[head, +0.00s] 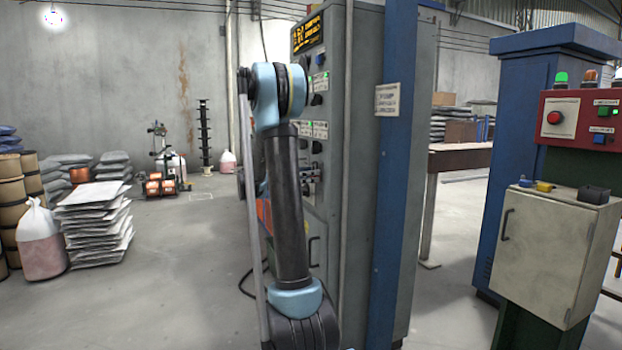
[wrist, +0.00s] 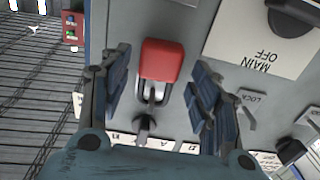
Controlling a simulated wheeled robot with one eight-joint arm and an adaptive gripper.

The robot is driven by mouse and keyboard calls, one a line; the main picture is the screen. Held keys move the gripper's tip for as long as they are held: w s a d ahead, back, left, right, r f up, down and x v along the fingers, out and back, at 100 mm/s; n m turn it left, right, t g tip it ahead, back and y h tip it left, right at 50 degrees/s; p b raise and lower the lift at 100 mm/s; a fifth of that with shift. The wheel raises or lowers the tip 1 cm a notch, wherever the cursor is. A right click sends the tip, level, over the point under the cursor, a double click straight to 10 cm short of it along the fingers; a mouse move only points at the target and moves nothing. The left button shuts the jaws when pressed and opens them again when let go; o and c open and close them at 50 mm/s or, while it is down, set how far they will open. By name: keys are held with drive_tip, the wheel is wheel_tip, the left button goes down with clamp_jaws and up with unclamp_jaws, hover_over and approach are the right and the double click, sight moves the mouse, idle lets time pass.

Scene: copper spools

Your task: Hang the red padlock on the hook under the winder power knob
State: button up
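The red padlock (wrist: 162,60) is in the middle of the wrist view, against the grey panel, with its metal shackle towards the bottom of the picture. The shackle meets a small dark peg or knob (wrist: 145,123); whether it is looped over it I cannot tell. My gripper (wrist: 160,78) is open, one finger on each side of the padlock, with narrow gaps visible. A small metal hook (wrist: 246,118) by a LOCK label is right of the fingers. A dark knob (wrist: 291,150) is at the lower right. In the head view my arm hides the gripper and padlock.
The grey winder cabinet (head: 365,130) stands beside my arm. A MAIN OFF plate (wrist: 262,45) with a large dark knob is at the wrist view's upper right. A red control box (head: 580,118) is at the right. Floor at the left is open before stacked sacks (head: 95,222).

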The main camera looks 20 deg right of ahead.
drive_tip(key=shift+a, duration=0.1)
drive_tip(key=a, duration=1.1)
drive_tip(key=s+f+n+y, duration=0.4)
drive_tip(key=s+n, duration=0.1)
drive_tip(key=s, duration=0.6)
drive_tip(key=s+f+n+y, duration=0.4)
drive_tip(key=s+f+y, duration=0.1)
drive_tip(key=s, duration=0.6)
drive_tip(key=s+a+f+n+y, duration=0.4)
drive_tip(key=s+a+f, duration=0.2)
drive_tip(key=s, duration=0.3)
drive_tip(key=s+a+f+n+t+y, duration=0.1)
drive_tip(key=s+a+f+n+y, duration=0.3)
drive_tip(key=s+a+f, duration=0.3)
wheel_tip(320, 180, down, 2)
drive_tip(key=s+y, duration=0.1)
drive_tip(key=s, duration=0.2)
drive_tip(key=shift+f+n+t, duration=0.25)
drive_tip(key=shift+n+t, duration=0.05)
drive_tip(key=shift+n, duration=0.1)
drive_tip(key=shift+a, duration=0.1)
